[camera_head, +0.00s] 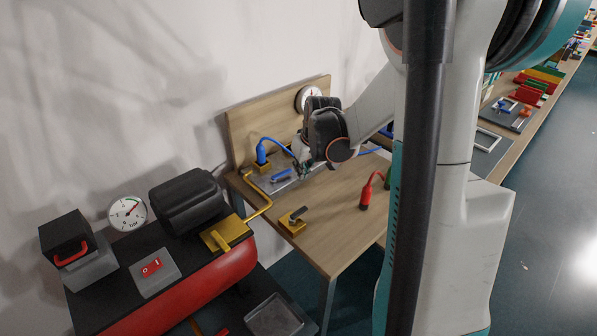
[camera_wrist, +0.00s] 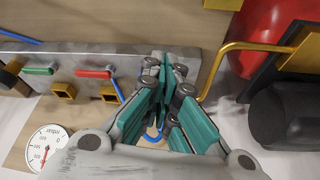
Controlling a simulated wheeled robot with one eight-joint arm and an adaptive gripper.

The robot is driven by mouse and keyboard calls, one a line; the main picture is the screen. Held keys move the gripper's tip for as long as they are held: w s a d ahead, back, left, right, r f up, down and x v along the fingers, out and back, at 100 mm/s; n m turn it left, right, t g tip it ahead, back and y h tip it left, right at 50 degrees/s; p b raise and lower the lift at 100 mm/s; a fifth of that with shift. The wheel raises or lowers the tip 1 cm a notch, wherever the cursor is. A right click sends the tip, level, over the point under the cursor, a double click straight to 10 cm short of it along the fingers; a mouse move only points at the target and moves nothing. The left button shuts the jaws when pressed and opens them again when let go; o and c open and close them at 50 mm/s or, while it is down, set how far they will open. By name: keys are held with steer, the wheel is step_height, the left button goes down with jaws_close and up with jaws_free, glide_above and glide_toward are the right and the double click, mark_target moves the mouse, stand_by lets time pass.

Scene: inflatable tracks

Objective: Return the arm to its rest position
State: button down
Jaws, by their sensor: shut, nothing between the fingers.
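My arm reaches from the right of the head view out over the wooden table (camera_head: 335,225). My gripper (camera_head: 304,172) is at its end, above the grey block near the back board, and is partly hidden by my wrist. In the wrist view my gripper (camera_wrist: 165,62) shows green finger pads drawn together, with nothing seen between them. Behind the fingers is the grey block (camera_wrist: 120,58) with a green lever (camera_wrist: 38,71) and a red lever (camera_wrist: 93,73). I cannot tell whether the fingers touch the block.
A blue hose plug (camera_head: 261,154) stands left of my gripper, and a red hose plug (camera_head: 366,195) on the table to its right. A yellow pipe (camera_head: 262,205) runs to the red compressor tank (camera_head: 200,295). A gauge (camera_head: 309,97) sits on the back board (camera_head: 260,110).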

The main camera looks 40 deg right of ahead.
steer(key=shift+s+r, duration=0.2)
steer(key=shift+r, duration=0.15)
stand_by(0.3)
steer(key=s+a+r+m+t+y+p, duration=0.1)
steer(key=s+a+r, duration=0.1)
steer(key=a+r, duration=0.8)
steer(key=s+a+r+y+p, duration=0.15)
steer(key=a+r, duration=0.35)
steer(key=a, duration=0.8)
steer(key=s+d+f+n+t+h+b, duration=0.1)
steer(key=s+f+n+h+b, duration=0.1)
steer(key=s, duration=1.4)
steer(key=shift+s+d+f+t, duration=0.2)
steer(key=shift+s+f+t, duration=0.1)
steer(key=shift+s+t, duration=0.1)
steer(key=shift+w, duration=0.1)
